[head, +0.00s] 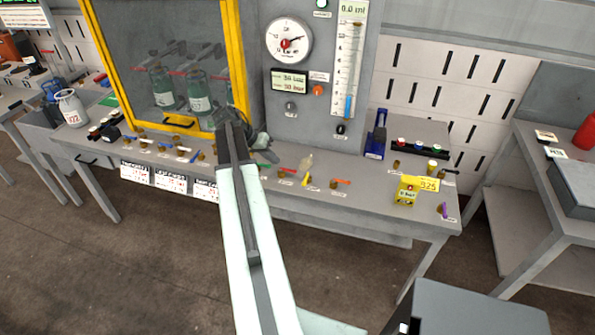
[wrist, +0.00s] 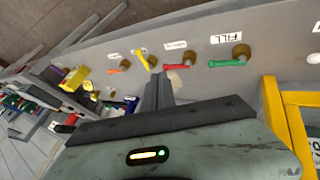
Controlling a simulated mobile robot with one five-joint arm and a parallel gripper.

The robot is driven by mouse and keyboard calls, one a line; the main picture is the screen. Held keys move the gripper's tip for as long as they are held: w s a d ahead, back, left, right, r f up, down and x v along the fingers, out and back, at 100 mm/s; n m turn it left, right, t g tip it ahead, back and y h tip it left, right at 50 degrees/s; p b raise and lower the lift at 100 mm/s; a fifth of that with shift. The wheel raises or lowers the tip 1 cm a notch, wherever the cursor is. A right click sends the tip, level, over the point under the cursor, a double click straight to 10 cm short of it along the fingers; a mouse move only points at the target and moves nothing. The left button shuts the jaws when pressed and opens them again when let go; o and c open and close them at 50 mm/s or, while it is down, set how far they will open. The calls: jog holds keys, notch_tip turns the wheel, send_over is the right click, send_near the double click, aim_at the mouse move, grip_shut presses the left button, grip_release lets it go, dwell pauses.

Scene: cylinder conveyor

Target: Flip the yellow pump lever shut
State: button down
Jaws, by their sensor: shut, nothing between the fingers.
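The yellow pump lever (head: 306,181) is on the grey bench, between a red lever (head: 287,170) and an orange lever (head: 341,182). It lies at an angle to its neighbours, which run along the row. In the wrist view the yellow lever (wrist: 143,60) slants just beyond my fingertips, its brass body beside it. My gripper (wrist: 157,80) is shut and empty, its fingers pointing at the gap between the yellow and red levers; no contact is visible. In the head view my gripper (head: 262,142) is partly hidden behind my arm, left of the yellow lever.
A green lever (wrist: 228,63) by the FILL label is right of the red one in the wrist view. The yellow-framed cabinet (head: 235,60) and gauge panel (head: 320,95) stand behind. A small yellow box (head: 406,192) sits at the bench's right. A pale bulb-like object (head: 306,160) stands behind the yellow lever.

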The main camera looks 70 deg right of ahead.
aim_at(306, 179)
jog(key=b+x, duration=0.6)
jog(key=x, duration=0.1)
jog(key=b+x, duration=0.3)
jog(key=shift+w+a+f, duration=0.15)
jog(key=shift+w+f, duration=0.05)
jog(key=shift+f, duration=0.15)
jog(key=shift+s+d+f, duration=0.1)
jog(key=shift+s, duration=0.95)
jog(key=shift+s+d, duration=0.1)
jog(key=shift+s, duration=0.95)
